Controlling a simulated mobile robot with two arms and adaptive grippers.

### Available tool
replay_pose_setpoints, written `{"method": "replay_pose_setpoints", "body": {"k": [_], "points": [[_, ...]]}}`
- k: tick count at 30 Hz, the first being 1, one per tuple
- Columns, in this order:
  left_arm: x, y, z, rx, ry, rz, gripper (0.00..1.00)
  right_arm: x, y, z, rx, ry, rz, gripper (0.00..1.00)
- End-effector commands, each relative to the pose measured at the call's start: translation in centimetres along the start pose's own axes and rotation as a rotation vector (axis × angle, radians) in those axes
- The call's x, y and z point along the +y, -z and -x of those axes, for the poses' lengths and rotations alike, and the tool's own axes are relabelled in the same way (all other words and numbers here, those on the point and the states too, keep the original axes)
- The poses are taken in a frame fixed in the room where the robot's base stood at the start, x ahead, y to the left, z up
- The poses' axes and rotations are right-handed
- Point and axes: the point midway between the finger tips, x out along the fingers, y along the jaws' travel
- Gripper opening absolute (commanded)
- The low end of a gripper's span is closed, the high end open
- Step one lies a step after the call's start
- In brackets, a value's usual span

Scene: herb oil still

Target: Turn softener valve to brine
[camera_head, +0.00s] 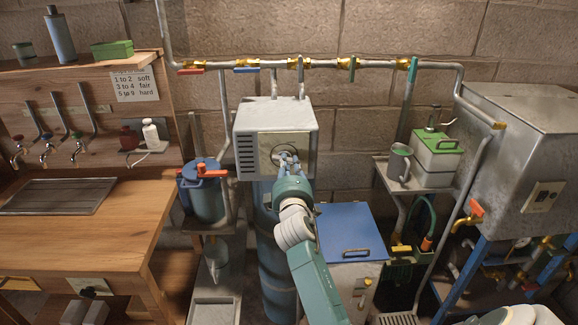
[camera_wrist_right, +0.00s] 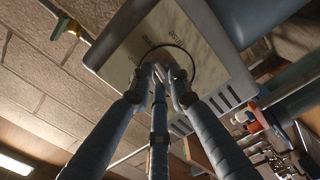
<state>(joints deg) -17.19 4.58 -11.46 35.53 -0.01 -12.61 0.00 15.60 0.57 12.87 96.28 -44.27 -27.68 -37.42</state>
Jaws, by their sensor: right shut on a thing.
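The softener valve head (camera_head: 275,114) is a light grey box with side vents, on top of a blue cylinder (camera_head: 275,262). Its front carries a pale dial plate (camera_head: 274,145), which also shows in the right wrist view (camera_wrist_right: 130,52) with printed words around a dark ring. My right gripper (camera_head: 286,157) reaches up to the middle of this plate, with its fingers closed together inside the ring (camera_wrist_right: 160,72). It is shut on the valve knob, which the fingers mostly hide, so its pointing direction cannot be told. My left gripper is out of view.
Pipes with coloured valve handles (camera_head: 247,70) run above the box. A blue pot with an orange handle (camera_head: 205,190) stands close on the left. A blue-lidded bin (camera_head: 347,232) is beside my right forearm. A metal tank (camera_head: 530,150) is at the right, a wooden counter (camera_head: 100,225) at the left.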

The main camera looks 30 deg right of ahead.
Motion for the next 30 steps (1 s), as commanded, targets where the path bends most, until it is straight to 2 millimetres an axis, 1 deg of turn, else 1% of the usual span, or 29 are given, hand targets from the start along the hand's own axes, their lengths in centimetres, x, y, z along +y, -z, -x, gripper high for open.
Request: {"method": "replay_pose_setpoints", "body": {"k": [11,12,14,15,22,25,28,30], "points": [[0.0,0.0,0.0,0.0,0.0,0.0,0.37,-0.2,-0.1,0.0,-0.002,0.004,-0.003,0.0],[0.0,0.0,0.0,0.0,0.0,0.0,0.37,-0.2,-0.1,0.0,-0.002,0.004,-0.003,0.24],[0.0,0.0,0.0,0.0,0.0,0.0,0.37,-0.2,-0.1,0.0,-0.001,0.004,-0.003,0.36],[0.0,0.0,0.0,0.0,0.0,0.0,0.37,-0.2,-0.1,0.0,-0.001,0.003,-0.003,0.37],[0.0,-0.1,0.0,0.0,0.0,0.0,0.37,-0.1,0.0,0.0,-0.001,0.002,-0.003,0.37],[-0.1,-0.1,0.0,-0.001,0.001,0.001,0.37,-0.1,0.0,0.4,0.0,0.001,-0.003,0.37],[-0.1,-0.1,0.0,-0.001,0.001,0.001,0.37,-0.2,0.0,1.5,0.0,0.002,-0.002,0.37],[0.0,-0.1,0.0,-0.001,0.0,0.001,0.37,-0.2,-0.1,2.8,-0.001,0.003,-0.003,0.37]]}}
